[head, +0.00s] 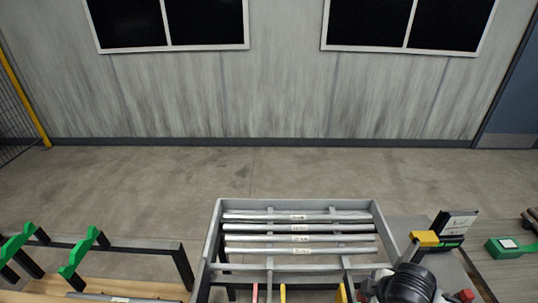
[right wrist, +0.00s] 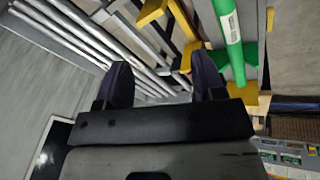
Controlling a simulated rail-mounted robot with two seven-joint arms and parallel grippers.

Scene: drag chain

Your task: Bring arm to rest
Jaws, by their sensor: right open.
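My right gripper (right wrist: 162,66) shows in the right wrist view with its two dark fingers apart and nothing between them. Beyond the fingers are grey metal bars (right wrist: 95,42) of a rack, and I cannot tell how far off they are. In the head view, a dark rounded part at the lower right looks like my right arm; the right gripper's fingers cannot be made out there. My left gripper is in neither view.
A grey frame (head: 214,232) holds several labelled metal rods (head: 299,227) at the front centre. Green brackets (head: 78,255) stand at the left. A yellow-topped device (head: 425,239) and a green box (head: 508,247) are at the right. The floor (head: 200,175) behind is clear.

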